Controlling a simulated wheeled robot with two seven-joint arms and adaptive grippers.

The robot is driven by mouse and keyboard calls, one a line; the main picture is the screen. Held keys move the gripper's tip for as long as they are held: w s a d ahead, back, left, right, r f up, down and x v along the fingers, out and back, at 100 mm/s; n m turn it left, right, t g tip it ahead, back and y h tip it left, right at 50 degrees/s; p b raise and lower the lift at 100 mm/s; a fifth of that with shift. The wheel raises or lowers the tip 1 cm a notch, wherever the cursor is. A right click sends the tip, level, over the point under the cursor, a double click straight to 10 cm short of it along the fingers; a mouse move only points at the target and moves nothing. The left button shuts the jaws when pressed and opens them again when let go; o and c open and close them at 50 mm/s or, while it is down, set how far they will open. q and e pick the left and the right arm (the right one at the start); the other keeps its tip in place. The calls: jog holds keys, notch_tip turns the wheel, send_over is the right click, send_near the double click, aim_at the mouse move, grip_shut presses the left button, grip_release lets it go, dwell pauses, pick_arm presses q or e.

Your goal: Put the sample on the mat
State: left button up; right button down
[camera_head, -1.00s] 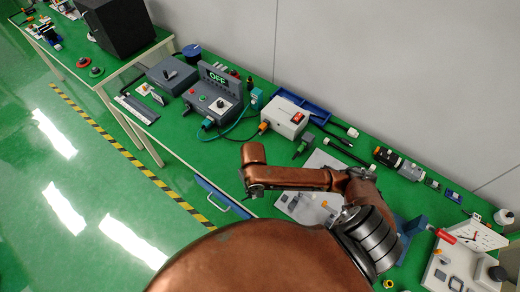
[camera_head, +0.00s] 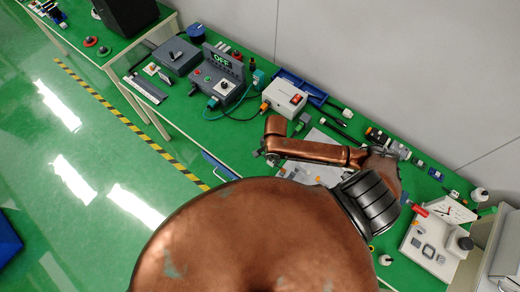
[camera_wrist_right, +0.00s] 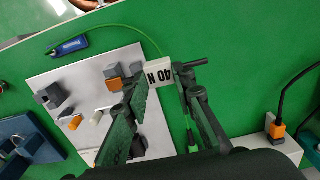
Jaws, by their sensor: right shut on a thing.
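My right gripper (camera_wrist_right: 163,76) is shut on a small white piece marked "40 N" (camera_wrist_right: 159,72), which I take to be the sample. The piece sits between the fingertips, over green bench surface at the edge of a flat pale grey sheet (camera_wrist_right: 88,68). This sheet may be the mat; I cannot tell for sure. Several small grey, orange and white blocks lie on it. In the head view the right gripper (camera_head: 272,159) is a small dark shape under the end of my copper arm, and its piece is hidden. The sheet (camera_head: 325,150) is partly covered by my arm. My left gripper is not in view.
A white box with a red switch (camera_head: 284,97) and a grey control unit reading OFF (camera_head: 218,78) stand along the bench. A white instrument panel (camera_head: 432,243) stands at the right.

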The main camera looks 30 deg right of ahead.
jog(key=w+f, duration=0.3)
jog(key=w, duration=0.1)
jog(key=w+f, duration=0.4)
jog(key=f, duration=0.3)
jog(key=shift+w, duration=0.25)
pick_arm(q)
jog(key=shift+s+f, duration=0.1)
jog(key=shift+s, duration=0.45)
pick_arm(e)
jog(key=shift+f, duration=0.25)
jog(key=shift+f, duration=0.15)
jog(key=c, duration=1.6)
grip_release()
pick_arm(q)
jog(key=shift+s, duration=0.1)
pick_arm(e)
notch_tip(320, 180, up, 12)
jog(key=shift+r, duration=0.15)
